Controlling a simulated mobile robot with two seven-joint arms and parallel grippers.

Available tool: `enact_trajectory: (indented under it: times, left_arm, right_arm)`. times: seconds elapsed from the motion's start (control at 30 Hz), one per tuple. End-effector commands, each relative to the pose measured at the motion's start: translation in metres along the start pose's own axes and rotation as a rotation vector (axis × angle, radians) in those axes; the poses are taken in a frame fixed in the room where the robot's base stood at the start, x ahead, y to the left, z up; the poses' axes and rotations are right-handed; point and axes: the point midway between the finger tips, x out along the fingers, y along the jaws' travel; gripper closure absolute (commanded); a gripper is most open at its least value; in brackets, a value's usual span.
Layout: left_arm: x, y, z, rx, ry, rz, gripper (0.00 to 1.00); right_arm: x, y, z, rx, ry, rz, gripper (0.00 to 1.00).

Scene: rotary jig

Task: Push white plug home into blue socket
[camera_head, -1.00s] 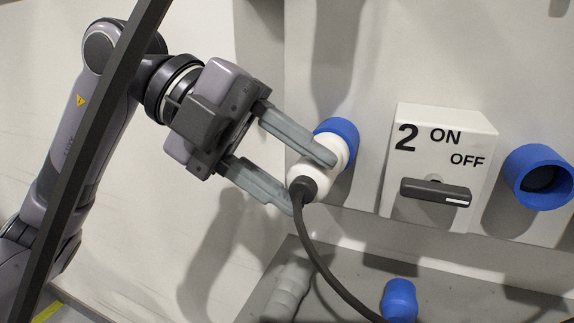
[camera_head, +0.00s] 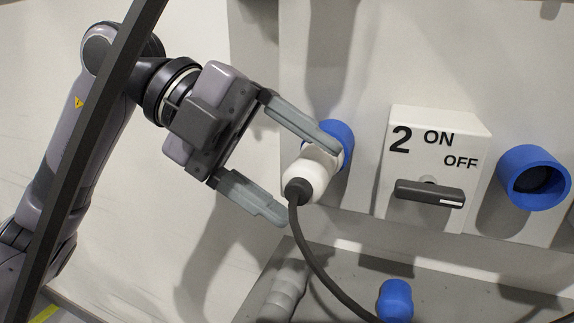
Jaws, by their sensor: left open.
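The white plug (camera_head: 308,178) sits at the mouth of the left blue socket (camera_head: 340,138) on the wall panel, with a black cable hanging from its back end. How deep it sits in the socket I cannot tell. My left gripper (camera_head: 306,186) is open. Its upper finger passes in front of the plug near the socket, and its lower finger is to the lower left, apart from the plug. My right gripper is not in view.
A white switch box (camera_head: 462,130) marked 2, ON and OFF, with a dark handle (camera_head: 430,193), is right of the plug. Another blue socket (camera_head: 534,177) is at the far right. A blue capped part (camera_head: 395,299) stands below on a grey ledge (camera_head: 470,296). The cable (camera_head: 312,252) droops there.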

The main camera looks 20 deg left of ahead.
Motion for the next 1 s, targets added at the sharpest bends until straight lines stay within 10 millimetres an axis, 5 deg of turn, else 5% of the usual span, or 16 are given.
enact_trajectory:
  times: [0.1, 0.43, 1.0]
  left_arm:
    - [-0.014, 0.0, 0.001, -0.002, -0.006, -0.001, 0.25]
    - [-0.065, -0.001, 0.001, 0.0, -0.003, -0.003, 0.25]
    - [-0.072, -0.001, 0.0, 0.001, -0.001, -0.002, 0.25]
  right_arm:
    - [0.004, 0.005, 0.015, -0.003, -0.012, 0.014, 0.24]
    - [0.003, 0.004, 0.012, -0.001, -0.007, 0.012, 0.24]
    - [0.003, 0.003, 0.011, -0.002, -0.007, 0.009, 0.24]
